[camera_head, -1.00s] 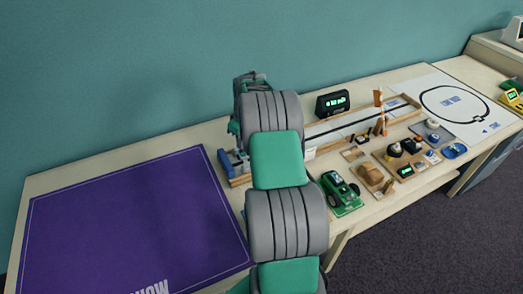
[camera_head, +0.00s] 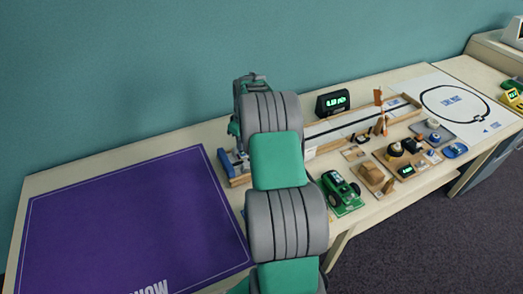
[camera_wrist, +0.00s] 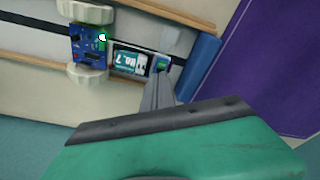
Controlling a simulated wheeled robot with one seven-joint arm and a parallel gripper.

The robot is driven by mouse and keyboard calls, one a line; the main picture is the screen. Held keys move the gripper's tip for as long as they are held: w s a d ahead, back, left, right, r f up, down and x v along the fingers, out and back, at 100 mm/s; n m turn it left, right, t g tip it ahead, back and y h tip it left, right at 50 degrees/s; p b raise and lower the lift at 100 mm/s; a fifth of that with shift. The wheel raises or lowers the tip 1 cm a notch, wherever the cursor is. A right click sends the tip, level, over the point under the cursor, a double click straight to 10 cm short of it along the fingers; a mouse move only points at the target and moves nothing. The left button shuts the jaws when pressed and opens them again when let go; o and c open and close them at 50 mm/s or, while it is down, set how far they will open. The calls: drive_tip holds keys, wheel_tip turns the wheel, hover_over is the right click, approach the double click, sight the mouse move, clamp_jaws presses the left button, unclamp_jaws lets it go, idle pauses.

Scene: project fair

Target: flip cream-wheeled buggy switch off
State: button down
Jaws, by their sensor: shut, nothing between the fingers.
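In the wrist view the cream-wheeled buggy (camera_wrist: 89,45) sits on the pale track between wooden rails. It has cream wheels at two sides, a blue circuit board (camera_wrist: 86,53) with a lit green light, and a card reading "No. 7" (camera_wrist: 130,61). A small part with a green and purple face (camera_wrist: 162,64) is at its right end; I cannot tell whether this is the switch. My gripper (camera_wrist: 166,72) is shut and empty, its narrow fingers reaching to this end. Contact is unclear. In the head view my arm hides the buggy and gripper.
A blue block (camera_wrist: 200,66) stands close right of the fingers at the track's end. The purple mat (camera_head: 130,220) lies left. A green vehicle (camera_head: 341,193), black display (camera_head: 333,102) and several small parts stand right of my arm. The wall is close behind the table.

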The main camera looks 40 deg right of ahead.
drive_tip(key=shift+s+f+b, duration=0.1)
drive_tip(key=shift+f+b, duration=0.2)
drive_tip(key=shift+f, duration=0.2)
drive_tip(key=shift+r+p, duration=1.85)
drive_tip(key=shift+r, duration=1.75)
